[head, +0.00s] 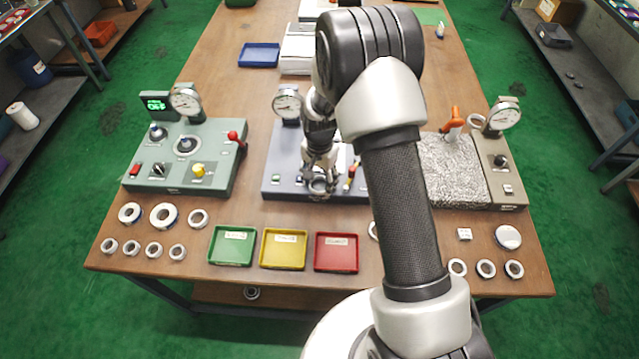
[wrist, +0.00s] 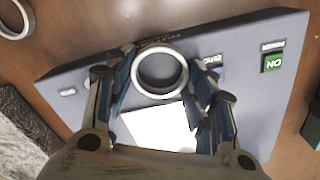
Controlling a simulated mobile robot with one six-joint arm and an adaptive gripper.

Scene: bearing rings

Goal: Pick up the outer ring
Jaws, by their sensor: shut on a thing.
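A steel ring (wrist: 138,77) sits between the fingertips of my gripper (wrist: 163,68) in the wrist view. The fingers are closed against both sides of it. In the head view my gripper (head: 320,178) is over the front part of the middle grey-blue device (head: 285,165), with the ring (head: 319,187) at its tips. I cannot tell whether the ring touches the device. A white plate shows just below the ring in the wrist view. My arm covers part of the device's right side in the head view.
Green (head: 233,262), yellow (head: 283,266) and red (head: 336,267) trays lie in front. Several loose rings lie at the front left, including a large one (head: 164,216). A green device (head: 180,188) stands left; a grey mat (head: 455,190) and gauge device (head: 507,180) stand right.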

